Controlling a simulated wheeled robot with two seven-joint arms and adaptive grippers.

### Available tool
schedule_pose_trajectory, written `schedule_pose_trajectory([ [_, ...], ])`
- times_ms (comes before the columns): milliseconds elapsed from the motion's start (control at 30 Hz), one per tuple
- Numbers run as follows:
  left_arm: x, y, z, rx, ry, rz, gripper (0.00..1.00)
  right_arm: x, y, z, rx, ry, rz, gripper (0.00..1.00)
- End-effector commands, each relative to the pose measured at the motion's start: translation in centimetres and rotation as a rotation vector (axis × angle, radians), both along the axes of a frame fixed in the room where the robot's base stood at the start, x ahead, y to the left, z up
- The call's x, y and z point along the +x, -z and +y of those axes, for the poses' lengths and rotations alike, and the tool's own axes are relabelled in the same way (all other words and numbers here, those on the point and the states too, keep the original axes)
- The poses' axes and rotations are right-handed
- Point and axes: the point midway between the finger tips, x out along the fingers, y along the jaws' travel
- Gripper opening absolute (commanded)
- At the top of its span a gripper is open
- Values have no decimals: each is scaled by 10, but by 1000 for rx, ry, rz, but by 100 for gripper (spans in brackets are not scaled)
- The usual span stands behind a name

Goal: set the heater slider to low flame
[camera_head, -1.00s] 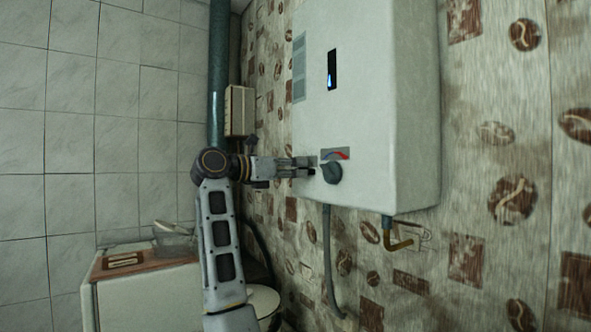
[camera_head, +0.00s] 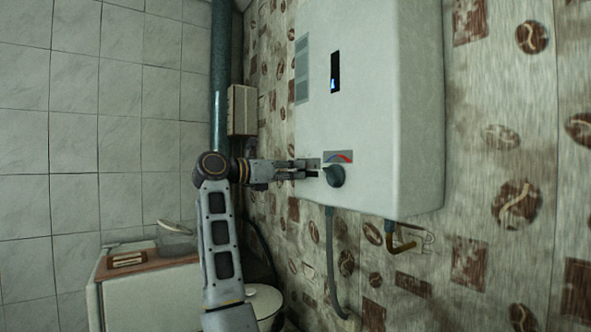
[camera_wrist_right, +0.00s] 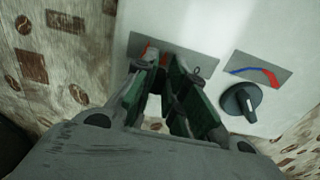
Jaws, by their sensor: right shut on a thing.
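The white water heater (camera_head: 375,120) hangs on the tiled wall. Its slider plate (camera_head: 313,162) is low on the front, left of the round dark knob (camera_head: 334,176). My right gripper (camera_head: 312,171) is at this plate, shut on the slider, which the fingers mostly hide. In the right wrist view the fingers (camera_wrist_right: 167,62) meet in front of the grey slider plate (camera_wrist_right: 201,53), where a red mark shows. The knob (camera_wrist_right: 241,101) is beside them, apart. A small blue flame (camera_head: 334,85) shows in the dark window (camera_head: 335,70). My left gripper is not in view.
Pipes (camera_head: 330,250) and a brass elbow (camera_head: 401,243) come out below the heater. A tall green pipe (camera_head: 220,90) and a beige box (camera_head: 241,110) are left of it. A white cabinet (camera_head: 150,300) with a wooden top stands low left.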

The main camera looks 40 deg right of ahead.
Motion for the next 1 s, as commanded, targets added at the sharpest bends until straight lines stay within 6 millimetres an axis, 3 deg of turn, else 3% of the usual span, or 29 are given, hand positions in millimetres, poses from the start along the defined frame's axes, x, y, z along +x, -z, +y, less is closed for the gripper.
schedule_pose_trajectory([
  [200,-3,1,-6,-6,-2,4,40,0,0,0,-1,0,-1,0],
  [233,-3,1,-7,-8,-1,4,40,0,0,0,-1,0,-1,17],
  [400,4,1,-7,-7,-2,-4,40,0,0,0,-1,0,-1,36],
  [600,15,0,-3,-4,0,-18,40,0,0,0,-1,0,-1,36],
  [700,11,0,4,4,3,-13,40,0,0,0,0,0,-1,36],
  [1000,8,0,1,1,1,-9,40,2,0,16,-1,-1,0,36],
])
